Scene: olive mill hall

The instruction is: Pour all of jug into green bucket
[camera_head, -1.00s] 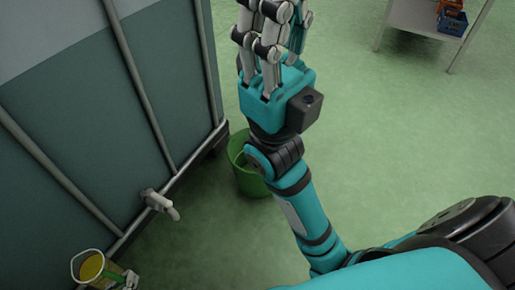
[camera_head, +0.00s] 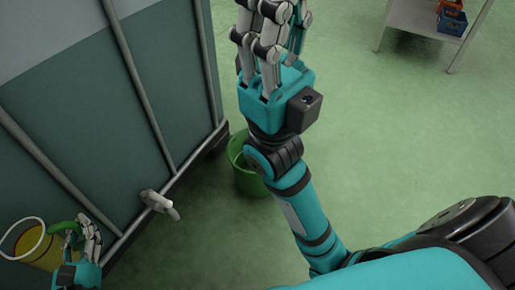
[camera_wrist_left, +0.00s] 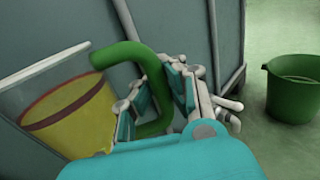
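The jug (camera_head: 40,252) is clear with a pale rim, a green handle and yellow contents, at the lower left of the head view. My left gripper (camera_head: 82,228) is shut on its handle. In the left wrist view the jug (camera_wrist_left: 78,122) is at the left, its handle between my left fingers (camera_wrist_left: 165,85). I cannot tell how far it tilts.
A large grey-green tank (camera_head: 90,110) with metal bars fills the left side. A pale tap (camera_head: 160,202) sticks out low on it, between jug and bucket. A shelf (camera_head: 420,18) with a blue crate (camera_head: 451,23) stands at top right. The green floor between is clear.

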